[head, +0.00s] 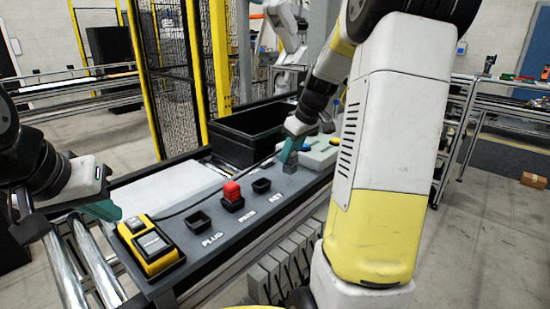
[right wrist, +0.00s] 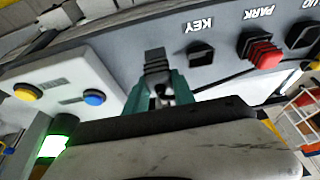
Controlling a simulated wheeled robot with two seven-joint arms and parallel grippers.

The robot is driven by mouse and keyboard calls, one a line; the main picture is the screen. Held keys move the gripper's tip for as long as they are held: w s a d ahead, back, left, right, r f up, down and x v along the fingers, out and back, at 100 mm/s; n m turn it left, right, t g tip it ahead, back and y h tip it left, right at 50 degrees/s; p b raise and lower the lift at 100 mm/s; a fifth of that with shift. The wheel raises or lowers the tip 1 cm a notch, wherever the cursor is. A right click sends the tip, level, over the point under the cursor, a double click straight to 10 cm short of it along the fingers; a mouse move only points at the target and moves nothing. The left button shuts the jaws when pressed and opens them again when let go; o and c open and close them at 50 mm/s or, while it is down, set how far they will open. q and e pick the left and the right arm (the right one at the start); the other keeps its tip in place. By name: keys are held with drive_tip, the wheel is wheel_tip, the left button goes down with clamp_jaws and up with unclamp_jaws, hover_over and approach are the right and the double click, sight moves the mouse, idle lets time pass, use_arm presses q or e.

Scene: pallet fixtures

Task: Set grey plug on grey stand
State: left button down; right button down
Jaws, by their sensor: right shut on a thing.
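The grey plug (head: 290,168) is a stepped grey block held low between the teal fingers of my right gripper (head: 291,153). In the right wrist view the plug (right wrist: 155,62) sticks out past the fingertips. The gripper and plug are right of the empty KEY holder (head: 261,186), which also shows in the right wrist view (right wrist: 201,54). The dark PLUG holder (head: 198,222) is empty. I cannot tell which holder is the grey stand. My left gripper (head: 103,210) hangs at the left by the yellow box; its opening is unclear.
A red block (head: 232,191) sits in the PARK holder, between PLUG and KEY. A yellow-and-black box (head: 150,246) stands at the near left of the grey panel. A pale button box (head: 320,152) is at the right. A black crate (head: 245,135) stands behind.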

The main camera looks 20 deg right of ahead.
sight(291, 158)
drive_tip(key=shift+w+d+f, duration=0.3)
drive_tip(key=shift+w+f, duration=0.35)
drive_tip(key=shift+w+d+f, duration=0.25)
drive_tip(key=shift+w+f, duration=0.35)
drive_tip(key=shift+w, duration=0.05)
drive_tip(key=shift+w+d+f, duration=0.3)
drive_tip(key=shift+w+f, duration=0.35)
drive_tip(key=shift+f, duration=0.1)
drive_tip(key=c, duration=1.1)
unclamp_jaws()
drive_tip(key=shift+f, duration=0.1)
drive_tip(key=shift+o, duration=0.2)
drive_tip(key=v, duration=1.1)
drive_tip(key=s+a+r+m+t, duration=0.1)
drive_tip(key=s+a+r+m, duration=0.25)
drive_tip(key=s+a, duration=0.75)
drive_tip(key=s+a+f+m, duration=0.1)
drive_tip(key=s+a, duration=0.2)
drive_tip(key=s, duration=0.3)
drive_tip(key=s+a+f+m+t, duration=0.1)
drive_tip(key=s+a+f, duration=0.1)
drive_tip(key=s, duration=0.5)
drive_tip(key=shift+s+a, duration=0.15)
drive_tip(key=shift+a, duration=0.25)
